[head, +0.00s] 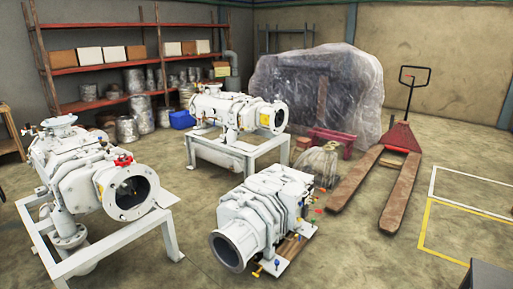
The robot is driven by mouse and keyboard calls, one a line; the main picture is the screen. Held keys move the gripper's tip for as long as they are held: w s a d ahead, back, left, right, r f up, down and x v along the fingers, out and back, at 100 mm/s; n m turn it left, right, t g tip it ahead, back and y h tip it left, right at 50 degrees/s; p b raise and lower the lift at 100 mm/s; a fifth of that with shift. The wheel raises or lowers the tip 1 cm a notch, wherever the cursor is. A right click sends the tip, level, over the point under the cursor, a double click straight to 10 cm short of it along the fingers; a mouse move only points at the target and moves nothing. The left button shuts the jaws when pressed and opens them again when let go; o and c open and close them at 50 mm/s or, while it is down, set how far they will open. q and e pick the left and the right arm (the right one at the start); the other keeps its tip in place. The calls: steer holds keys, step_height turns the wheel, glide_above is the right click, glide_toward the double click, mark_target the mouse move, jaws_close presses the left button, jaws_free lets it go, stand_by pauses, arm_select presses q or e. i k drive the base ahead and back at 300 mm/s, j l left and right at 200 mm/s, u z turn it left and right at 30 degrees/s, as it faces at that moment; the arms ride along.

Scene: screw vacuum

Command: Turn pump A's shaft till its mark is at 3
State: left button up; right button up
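Three white vacuum pumps stand in the head view. One pump (85,172) with a red part by its dark round flange is on a white frame at the left. A second pump (238,111) is on a white stand at the middle back. A third pump (262,213) sits low near the floor at the front centre, with its round open port toward me. I can read no letter on any pump, so I cannot tell which is pump A. No shaft mark or number can be made out.
A red pallet jack (400,138) with rusty forks stands at the right. A plastic-wrapped load (325,95) is behind. Shelves (130,100) with boxes and cans line the back left wall.

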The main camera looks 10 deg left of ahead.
mark_target(126, 187)
steer(key=i+u, duration=0.4)
steer(key=i+l+u, duration=0.1)
steer(key=u, duration=0.35)
steer(key=i+l+u, duration=0.25)
steer(key=u, duration=0.15)
steer(key=i+l+u, duration=0.25)
steer(key=u, duration=0.15)
steer(key=i+l+u, duration=0.15)
steer(key=u, duration=0.7)
steer(key=i+l+u, duration=0.2)
steer(key=l, duration=0.15)
steer(key=i+l+u, duration=0.15)
steer(key=l, duration=0.2)
steer(key=i+l+u, duration=0.2)
steer(key=l, duration=0.15)
steer(key=l+u, duration=0.15)
steer(key=l, duration=0.25)
